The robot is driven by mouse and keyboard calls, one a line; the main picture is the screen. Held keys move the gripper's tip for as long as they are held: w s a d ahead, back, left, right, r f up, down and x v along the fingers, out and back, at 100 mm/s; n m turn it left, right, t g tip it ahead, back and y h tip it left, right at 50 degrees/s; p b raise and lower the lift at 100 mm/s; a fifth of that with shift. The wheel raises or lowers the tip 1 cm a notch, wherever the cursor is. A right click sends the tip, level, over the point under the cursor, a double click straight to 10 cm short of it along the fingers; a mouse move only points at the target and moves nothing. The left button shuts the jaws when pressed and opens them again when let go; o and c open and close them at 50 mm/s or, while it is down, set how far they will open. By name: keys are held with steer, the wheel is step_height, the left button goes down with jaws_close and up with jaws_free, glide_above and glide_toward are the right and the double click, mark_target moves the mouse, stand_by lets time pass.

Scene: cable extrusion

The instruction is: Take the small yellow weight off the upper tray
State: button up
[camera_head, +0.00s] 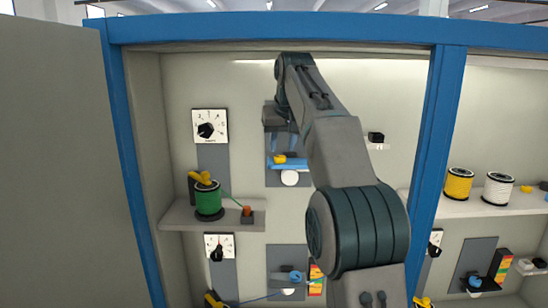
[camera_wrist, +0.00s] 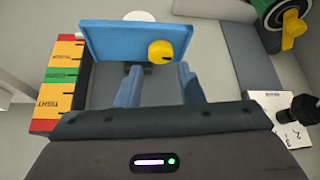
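The small yellow weight (camera_head: 279,159) sits on the blue upper tray (camera_head: 303,164) in the upper bay of the cabinet. In the wrist view the round yellow weight (camera_wrist: 160,52) is on the blue tray (camera_wrist: 108,40), nearer its right end. My gripper (camera_head: 282,146) is above the tray in the head view, pointing down. In the wrist view my gripper (camera_wrist: 159,70) has its two blue fingers apart with nothing between them. The weight lies just beyond the fingertips, nearer the right one. I see no contact.
A coloured scale block (camera_wrist: 60,85) marked TIGHT stands left of the fingers in the wrist view. A green spool (camera_head: 208,199) and an orange piece (camera_head: 247,211) are on the left shelf (camera_head: 180,216). A dial (camera_head: 209,126) is on the back wall. A blue post (camera_head: 437,130) stands right of my arm.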

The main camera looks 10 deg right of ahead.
mark_target(280, 156)
steer(key=x, duration=0.3)
steer(key=shift+w+f, duration=0.1)
steer(key=shift+f, duration=0.15)
steer(key=c, duration=0.6)
steer(key=shift+r, duration=0.15)
steer(key=shift+r+p, duration=0.4)
steer(key=shift+r, duration=1.2)
steer(key=s+b, duration=0.8)
steer(key=s, duration=1)
steer(key=shift+b, duration=0.3)
